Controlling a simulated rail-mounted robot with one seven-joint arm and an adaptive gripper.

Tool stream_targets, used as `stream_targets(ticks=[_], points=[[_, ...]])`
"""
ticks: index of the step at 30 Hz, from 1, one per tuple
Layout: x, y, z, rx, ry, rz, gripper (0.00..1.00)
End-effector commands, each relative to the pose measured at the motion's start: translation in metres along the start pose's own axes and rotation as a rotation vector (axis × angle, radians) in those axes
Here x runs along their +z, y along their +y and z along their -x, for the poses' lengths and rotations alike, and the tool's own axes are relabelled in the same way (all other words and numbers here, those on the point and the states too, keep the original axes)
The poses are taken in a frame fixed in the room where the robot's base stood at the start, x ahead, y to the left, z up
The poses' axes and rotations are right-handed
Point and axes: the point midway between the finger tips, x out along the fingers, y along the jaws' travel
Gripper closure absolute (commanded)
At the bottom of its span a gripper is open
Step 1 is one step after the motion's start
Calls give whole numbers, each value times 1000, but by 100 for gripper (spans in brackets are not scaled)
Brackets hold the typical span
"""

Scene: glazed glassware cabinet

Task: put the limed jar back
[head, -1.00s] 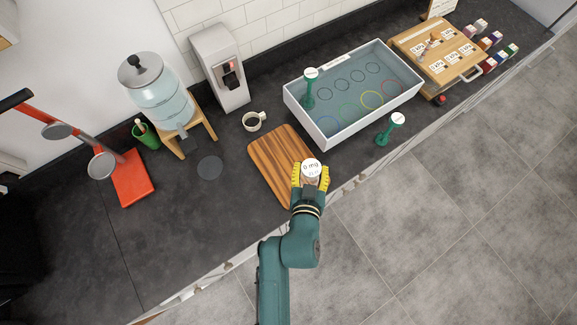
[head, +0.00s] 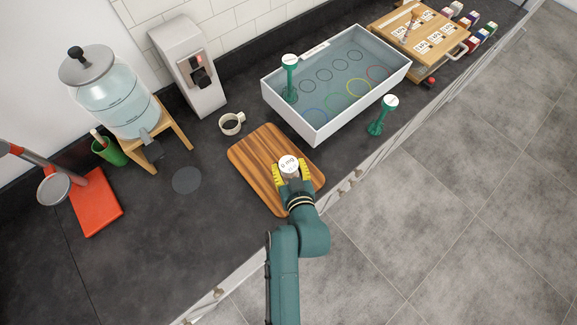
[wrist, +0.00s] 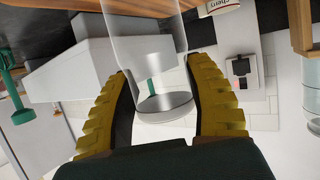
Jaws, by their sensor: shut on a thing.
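My gripper (head: 292,174) has yellow ribbed fingers and is shut on a clear glass jar (head: 289,163) with a round white top reading "0 mg". In the head view it appears over the front right part of the striped wooden board (head: 252,161); the height above the board cannot be told. In the wrist view the jar (wrist: 148,60) shows between both fingers (wrist: 165,100), its glass see-through. Any lime on it cannot be made out.
A white-walled tray (head: 290,127) of water with coloured rings stands behind right, a green stand (head: 292,80) in it and another (head: 382,115) beside it. A cup (head: 231,124), a water dispenser (head: 120,100) and a dark disc (head: 187,180) lie left. The counter's front edge is close.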

Motion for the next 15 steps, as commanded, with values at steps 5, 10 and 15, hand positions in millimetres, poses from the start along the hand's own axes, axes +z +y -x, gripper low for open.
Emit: stream_targets(ticks=[5,10,15], points=[[-1,0,-1,1,5,1,87],[3,0,-2,1,5,1,87],[3,0,-2,1,2,1,21]])
